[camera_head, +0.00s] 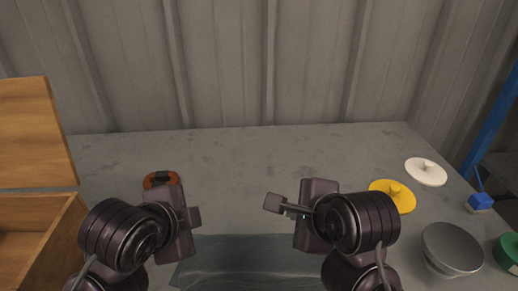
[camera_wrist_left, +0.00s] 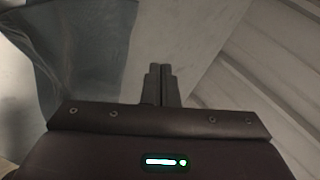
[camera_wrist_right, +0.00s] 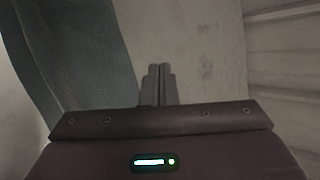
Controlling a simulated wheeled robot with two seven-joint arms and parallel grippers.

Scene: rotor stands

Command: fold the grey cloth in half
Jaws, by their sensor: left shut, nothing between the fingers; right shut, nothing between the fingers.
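The grey cloth (camera_head: 250,262) lies at the front middle of the table, its near part cut off by the picture's lower edge and its sides partly hidden behind my arms. It also shows in the left wrist view (camera_wrist_left: 85,50) and in the right wrist view (camera_wrist_right: 85,50), to the left of the fingers. My left gripper (camera_head: 196,217) is shut and empty above the table near the cloth's far left corner. My right gripper (camera_head: 272,203) is shut and empty, above the table just beyond the cloth's far edge.
An open wooden box (camera_head: 35,220) stands at the left. An orange and black object (camera_head: 160,179) lies behind my left gripper. A yellow lid (camera_head: 393,200), a white lid (camera_head: 426,173), a grey bowl (camera_head: 452,250), a green object (camera_head: 509,252) and a blue block (camera_head: 480,202) are at the right. The table's back middle is clear.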

